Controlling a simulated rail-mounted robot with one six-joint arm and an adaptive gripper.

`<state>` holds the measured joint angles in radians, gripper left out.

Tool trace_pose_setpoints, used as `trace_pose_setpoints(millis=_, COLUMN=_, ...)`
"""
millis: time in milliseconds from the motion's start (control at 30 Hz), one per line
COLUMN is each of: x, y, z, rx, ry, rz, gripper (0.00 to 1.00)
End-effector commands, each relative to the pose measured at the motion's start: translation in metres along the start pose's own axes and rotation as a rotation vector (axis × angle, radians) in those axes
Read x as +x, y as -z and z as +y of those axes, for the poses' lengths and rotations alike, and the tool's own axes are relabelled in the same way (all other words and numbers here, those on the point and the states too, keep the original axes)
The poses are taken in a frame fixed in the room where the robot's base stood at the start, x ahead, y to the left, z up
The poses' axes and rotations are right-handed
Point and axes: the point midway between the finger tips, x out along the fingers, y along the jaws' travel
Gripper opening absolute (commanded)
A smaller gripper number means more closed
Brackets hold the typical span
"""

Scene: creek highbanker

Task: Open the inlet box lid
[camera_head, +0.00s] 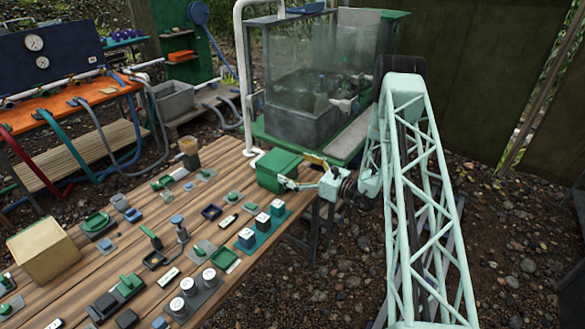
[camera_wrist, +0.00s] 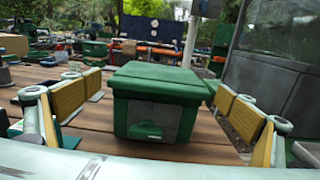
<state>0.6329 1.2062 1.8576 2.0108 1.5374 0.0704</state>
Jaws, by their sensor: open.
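The inlet box appears as a green box (camera_head: 278,165) near the right edge of the wooden table. In the wrist view the green box (camera_wrist: 160,119) is straight ahead, with its green lid (camera_wrist: 158,76) lying flat and closed on top. A dark grey front panel carries a rounded green handle or lip (camera_wrist: 146,130). My gripper (camera_head: 303,173) is open at the right side of the box in the head view. In the wrist view its yellow-padded fingers stand left and right of the box, with gaps on both sides.
The wooden table (camera_head: 150,216) holds several small switches, jars and fittings left of the box. A clear-walled tank (camera_head: 315,85) stands just behind it. A tan box (camera_head: 44,254) sits at the table's left. An orange bench (camera_head: 70,100) with hoses is at the back left.

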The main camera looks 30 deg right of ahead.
Motion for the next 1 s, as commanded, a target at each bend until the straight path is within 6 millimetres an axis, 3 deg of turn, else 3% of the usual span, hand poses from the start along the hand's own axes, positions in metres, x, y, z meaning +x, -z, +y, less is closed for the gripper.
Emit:
trace_pose_setpoints(millis=67, x=0.000, y=0.000, z=0.000, rx=0.000, ry=0.000, rz=0.000, gripper=0.99)
trace_pose_setpoints(millis=433, x=0.000, y=0.000, z=0.000, rx=0.000, ry=0.000, rz=0.000, gripper=0.66)
trace_pose_setpoints(millis=1000, x=-0.009, y=-0.014, z=-0.012, rx=-0.001, ry=0.018, rz=0.073, gripper=0.66)
